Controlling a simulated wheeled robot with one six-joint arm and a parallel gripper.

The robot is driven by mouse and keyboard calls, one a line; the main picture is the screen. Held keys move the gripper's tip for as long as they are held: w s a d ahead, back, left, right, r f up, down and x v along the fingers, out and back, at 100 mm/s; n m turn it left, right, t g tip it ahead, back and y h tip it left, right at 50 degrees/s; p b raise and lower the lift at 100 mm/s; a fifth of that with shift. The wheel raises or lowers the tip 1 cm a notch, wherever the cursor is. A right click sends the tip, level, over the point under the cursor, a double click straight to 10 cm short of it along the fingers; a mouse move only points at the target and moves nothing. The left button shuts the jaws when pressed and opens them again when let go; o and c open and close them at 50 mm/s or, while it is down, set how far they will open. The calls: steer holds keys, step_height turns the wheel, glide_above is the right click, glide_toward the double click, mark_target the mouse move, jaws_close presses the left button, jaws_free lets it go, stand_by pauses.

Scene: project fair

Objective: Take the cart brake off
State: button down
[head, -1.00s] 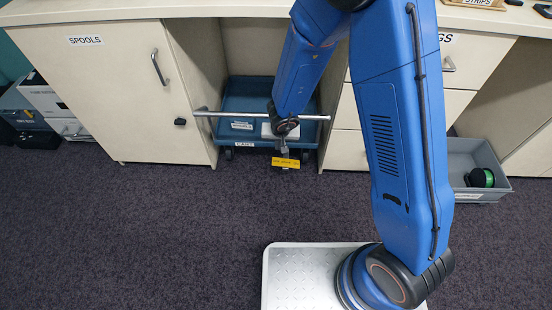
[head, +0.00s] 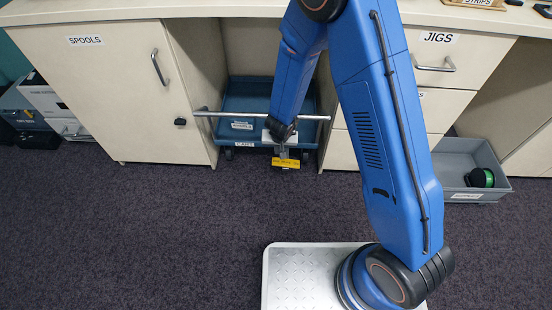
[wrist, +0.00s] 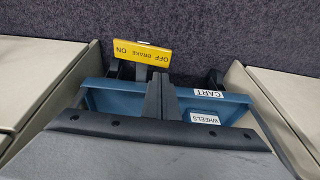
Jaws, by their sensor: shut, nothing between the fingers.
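The blue cart (head: 262,92) stands in the bay under the counter, with a CART label on its front; it also fills the middle of the wrist view (wrist: 100,97). A yellow plate (head: 286,163) lettered OFF, BRAKE and ON sits low at the cart's front, and it shows tilted in the wrist view (wrist: 143,52). My gripper (head: 284,152) points down at the cart's front, close by the plate. In the wrist view my gripper's fingers (wrist: 161,80) are together and empty, just beside the plate. I cannot tell whether they touch it.
A metal bar (head: 215,114) crosses the bay in front of the cart. The SPOOLS cabinet (head: 90,100) stands left and the JIGS drawers (head: 440,60) right. A grey bin (head: 470,160) with a green and black item (head: 481,178) lies at the right. The carpet in front is clear.

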mark_target(273, 161)
steer(key=shift+x, duration=1.8)
steer(key=shift+a+f, duration=0.15)
steer(key=shift+f, duration=0.9)
steer(key=shift+a+f, duration=0.15)
steer(key=shift+f, duration=0.9)
steer(key=shift+a+f, duration=0.75)
steer(key=shift+f, duration=0.05)
steer(key=shift+d+r, duration=0.1)
steer(key=shift+r, duration=0.1)
steer(key=shift+r, duration=0.75)
